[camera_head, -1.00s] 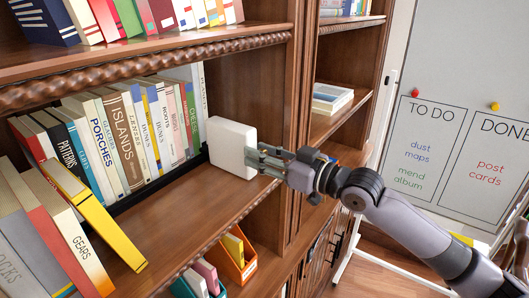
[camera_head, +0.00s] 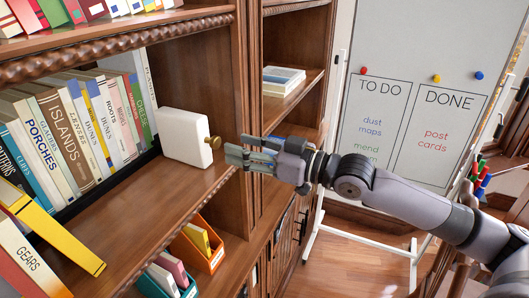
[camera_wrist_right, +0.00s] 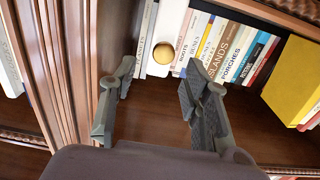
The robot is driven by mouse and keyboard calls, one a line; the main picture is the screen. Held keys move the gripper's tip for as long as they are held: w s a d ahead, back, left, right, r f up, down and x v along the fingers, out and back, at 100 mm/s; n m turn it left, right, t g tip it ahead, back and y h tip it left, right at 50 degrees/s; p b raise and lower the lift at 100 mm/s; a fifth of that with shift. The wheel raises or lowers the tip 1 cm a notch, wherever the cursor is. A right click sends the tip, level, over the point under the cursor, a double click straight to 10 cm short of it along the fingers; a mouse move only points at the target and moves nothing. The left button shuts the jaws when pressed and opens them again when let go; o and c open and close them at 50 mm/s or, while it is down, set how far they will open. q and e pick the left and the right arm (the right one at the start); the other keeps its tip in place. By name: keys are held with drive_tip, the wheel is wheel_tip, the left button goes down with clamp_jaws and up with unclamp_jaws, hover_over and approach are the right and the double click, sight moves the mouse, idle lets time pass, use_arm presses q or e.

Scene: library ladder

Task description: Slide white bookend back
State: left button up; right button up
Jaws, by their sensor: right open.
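The white bookend (camera_head: 183,137) stands upright on the middle shelf, at the right end of the row of books. A round brass knob (camera_head: 214,142) sticks out from its right side. My right gripper (camera_head: 232,155) is open and empty just right of the knob, apart from it. In the right wrist view the knob (camera_wrist_right: 163,53) shows beyond and between the open fingers (camera_wrist_right: 158,92), with part of the white bookend (camera_wrist_right: 157,70) behind it. My left gripper is not in view.
Upright books (camera_head: 65,130) fill the shelf left of the bookend. A yellow book (camera_head: 55,232) leans out at the lower left. A wooden upright (camera_head: 245,100) stands behind my gripper. An orange bin (camera_head: 208,258) sits below, and a whiteboard (camera_head: 410,90) stands at the right.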

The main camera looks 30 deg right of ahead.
drive_tip(key=shift+v, duration=2.5)
